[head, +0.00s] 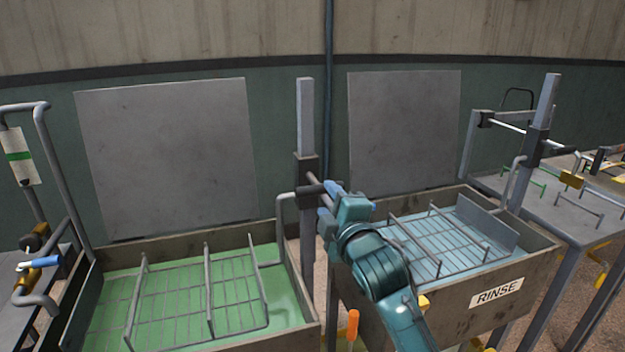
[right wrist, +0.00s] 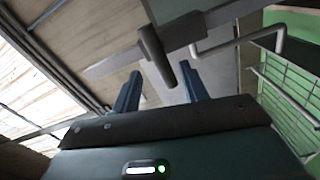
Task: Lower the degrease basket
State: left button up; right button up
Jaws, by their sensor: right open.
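A wire basket (head: 205,300) sits low in the left tank of green liquid (head: 280,262); I take it to be the degrease basket, as no label shows on that tank. A bent grey arm (head: 281,215) links it to a dark slider (head: 306,172) on an upright post (head: 306,110). A dark handle (head: 318,188) sticks out from the slider. My right gripper (head: 331,198) is at this handle. In the right wrist view, its two blue fingers (right wrist: 160,90) are open, with the handle (right wrist: 154,56) between them, apart from both. My left gripper is out of view.
A tank marked RINSE (head: 497,293) with blue liquid and its own wire basket (head: 445,245) stands at the right, under a second post (head: 545,105). A table (head: 570,215) with small racks is at far right. A frame with a tag (head: 20,158) stands at far left.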

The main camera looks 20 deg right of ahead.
aim_at(315, 179)
jog(key=w+p, duration=0.1)
jog(key=w, duration=0.8)
jog(key=shift+w+a, duration=0.1)
jog(key=shift+a, duration=0.05)
grip_shut()
jog(key=shift+f, duration=0.1)
